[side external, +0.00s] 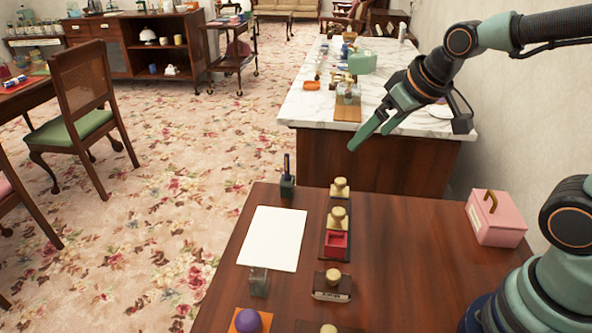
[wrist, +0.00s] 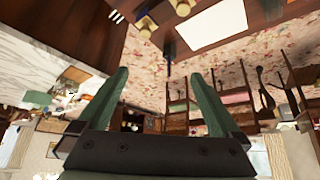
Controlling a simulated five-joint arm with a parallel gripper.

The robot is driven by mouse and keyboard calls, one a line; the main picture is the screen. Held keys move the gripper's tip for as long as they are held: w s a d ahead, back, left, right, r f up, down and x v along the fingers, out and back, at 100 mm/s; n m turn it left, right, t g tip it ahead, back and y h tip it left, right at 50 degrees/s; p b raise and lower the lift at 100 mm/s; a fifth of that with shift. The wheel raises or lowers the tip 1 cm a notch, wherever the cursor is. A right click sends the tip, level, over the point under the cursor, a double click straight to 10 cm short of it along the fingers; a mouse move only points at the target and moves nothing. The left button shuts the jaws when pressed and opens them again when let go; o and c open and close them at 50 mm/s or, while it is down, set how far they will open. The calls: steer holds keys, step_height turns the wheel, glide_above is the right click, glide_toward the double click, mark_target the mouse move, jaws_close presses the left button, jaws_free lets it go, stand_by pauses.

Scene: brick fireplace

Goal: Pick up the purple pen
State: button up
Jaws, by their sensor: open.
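A dark bluish-purple pen (side external: 286,163) stands upright in a small dark holder (side external: 288,187) at the far edge of the brown table, beside the paper's upper corner. In the wrist view a thin bluish pen (wrist: 167,68) shows between the fingers, small and hard to make out. My gripper (side external: 371,138) is open and empty, raised above and to the right of the pen in the side view. Its two green fingers (wrist: 160,73) are spread wide in the wrist view. They are apart from the pen.
A white sheet (side external: 273,239) lies on the brown table (side external: 420,240). Several stamps with tan knobs (side external: 338,217) stand right of it. A clear block (side external: 259,283), a purple ball (side external: 247,319) and a pink box (side external: 495,218) are also there. A marble-topped counter (side external: 420,125) stands behind.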

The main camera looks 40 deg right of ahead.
steer(key=shift+m+g, duration=0.3)
steer(key=shift+g, duration=0.1)
steer(key=s, duration=0.2)
steer(key=s+d, duration=0.1)
steer(key=s+r, duration=0.1)
steer(key=s, duration=0.1)
steer(key=shift+s+d+r, duration=0.1)
steer(key=shift+s+d, duration=0.1)
steer(key=shift+s, duration=0.1)
steer(key=shift+s+d, duration=0.1)
steer(key=shift+s, duration=0.25)
steer(key=c, duration=0.3)
steer(key=shift+s, duration=0.2)
steer(key=c, duration=0.5)
steer(key=shift+o, duration=0.2)
steer(key=shift+w, duration=0.1)
